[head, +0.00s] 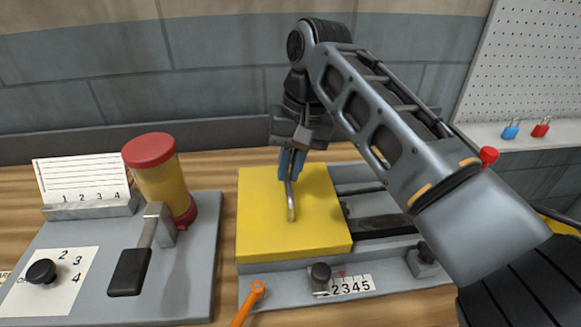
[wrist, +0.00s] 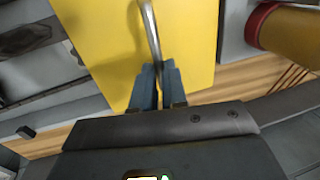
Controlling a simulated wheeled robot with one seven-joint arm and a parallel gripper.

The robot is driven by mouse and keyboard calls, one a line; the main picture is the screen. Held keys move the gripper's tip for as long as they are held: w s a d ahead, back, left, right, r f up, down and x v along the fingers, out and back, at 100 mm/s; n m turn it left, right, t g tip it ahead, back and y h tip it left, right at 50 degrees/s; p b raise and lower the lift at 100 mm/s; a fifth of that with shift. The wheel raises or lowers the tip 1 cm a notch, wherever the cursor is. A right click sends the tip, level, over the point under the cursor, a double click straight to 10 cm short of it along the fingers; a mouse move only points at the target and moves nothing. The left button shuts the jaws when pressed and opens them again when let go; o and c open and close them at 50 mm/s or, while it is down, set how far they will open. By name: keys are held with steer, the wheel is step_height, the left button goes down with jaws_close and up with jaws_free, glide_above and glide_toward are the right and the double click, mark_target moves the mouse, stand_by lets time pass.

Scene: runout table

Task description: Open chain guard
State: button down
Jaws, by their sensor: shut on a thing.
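The chain guard is a flat yellow cover (head: 265,225) on the left part of a grey bed. It also fills the upper middle of the wrist view (wrist: 100,40). A bent metal handle (head: 291,205) stands on its top and shows in the wrist view too (wrist: 151,25). My gripper (head: 291,166) is over the cover, its blue fingers shut on the handle's far part. In the wrist view the fingertips (wrist: 157,72) close around the bar. The far edge of the cover is partly hidden behind my gripper.
Dark rails (head: 380,225) lie exposed right of the cover. A knob (head: 320,275) and number scale (head: 350,285) are in front. At left, a grey panel (head: 195,290) carries a red-and-yellow cylinder (head: 162,180), a black-handled lever (head: 130,270) and a dial. An orange wrench (head: 250,300) lies at the front.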

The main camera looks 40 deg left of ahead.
mark_target(297, 193)
steer(key=c, duration=1.2)
jaws_free()
steer(key=shift+o, duration=0.2)
step_height(297, 193, up, 8)
steer(key=w+d+b, duration=0.1)
steer(key=shift+f, duration=0.15)
steer(key=shift+f, duration=0.1)
